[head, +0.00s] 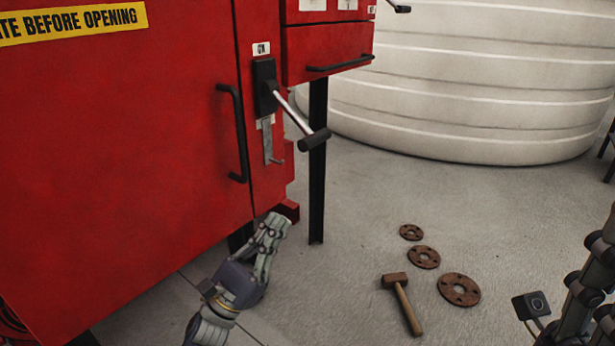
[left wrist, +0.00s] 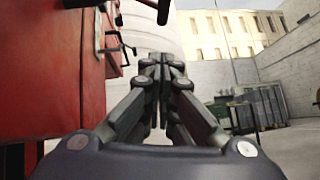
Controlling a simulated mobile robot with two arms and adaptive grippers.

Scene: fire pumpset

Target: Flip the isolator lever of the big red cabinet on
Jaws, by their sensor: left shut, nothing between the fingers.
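The big red cabinet (head: 120,150) fills the left of the head view. Its isolator lever (head: 296,113) is a silver rod with a black grip, sticking out and slanting down to the right from a black plate near the cabinet's right edge. My left gripper (head: 276,222) is shut and empty, below the lever near the cabinet's lower right corner. In the left wrist view the left gripper (left wrist: 160,62) has its fingers together, with the cabinet (left wrist: 50,70) on the left. My right arm shows at the right edge of the head view; its fingertips cannot be made out.
A black door handle (head: 236,133) is left of the lever, and a metal hasp (head: 268,143) is below it. A smaller red box (head: 325,50) on a black post (head: 318,160) stands behind. A hammer (head: 402,302) and rusty flanges (head: 459,290) lie on the floor near a white tank (head: 480,80).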

